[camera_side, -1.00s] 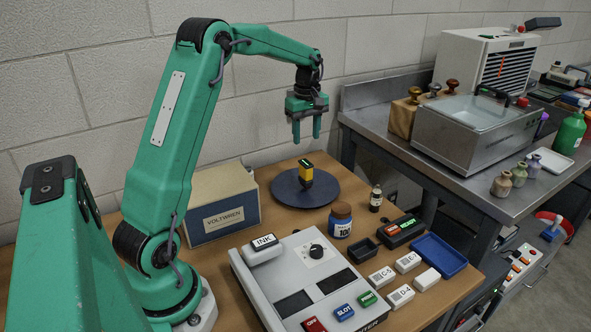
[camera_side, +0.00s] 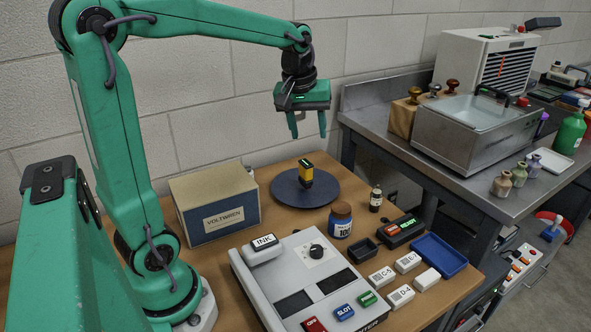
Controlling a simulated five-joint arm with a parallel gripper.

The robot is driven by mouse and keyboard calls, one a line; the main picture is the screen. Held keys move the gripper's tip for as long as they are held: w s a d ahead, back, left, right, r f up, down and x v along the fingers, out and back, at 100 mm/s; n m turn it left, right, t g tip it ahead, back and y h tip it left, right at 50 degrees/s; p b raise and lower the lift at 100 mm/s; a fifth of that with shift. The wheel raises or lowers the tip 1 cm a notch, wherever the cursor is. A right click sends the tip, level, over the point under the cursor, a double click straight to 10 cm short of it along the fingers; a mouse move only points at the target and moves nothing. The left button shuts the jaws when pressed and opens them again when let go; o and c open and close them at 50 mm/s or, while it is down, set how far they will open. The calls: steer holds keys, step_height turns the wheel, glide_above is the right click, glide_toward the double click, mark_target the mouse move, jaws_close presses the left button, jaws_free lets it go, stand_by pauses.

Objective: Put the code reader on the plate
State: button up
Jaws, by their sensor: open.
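The code reader (camera_side: 306,174) is a small yellow and black block with a green-lit top. It stands upright on the round dark plate (camera_side: 333,190), near the plate's middle. My gripper (camera_side: 308,130) is above the code reader, apart from it, with its two green fingers pointing down. The fingers are open with nothing between them.
A VOLTWREN box (camera_side: 218,212) stands left of the plate. A blue-labelled jar (camera_side: 340,222) and a small dark bottle (camera_side: 375,199) stand in front of it. A grey device (camera_side: 310,285), label blocks and a blue tray (camera_side: 439,254) fill the front. A metal bench (camera_side: 480,185) stands right.

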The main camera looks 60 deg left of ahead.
steer(key=s+d+f+m+t, duration=0.1)
steer(key=s+d+m, duration=0.4)
steer(key=s, duration=0.2)
steer(key=s+d+m+t, duration=0.2)
steer(key=s+d+m, duration=0.3)
steer(key=s, duration=0.3)
steer(key=shift+f+h, duration=0.3)
steer(key=shift+f, duration=0.05)
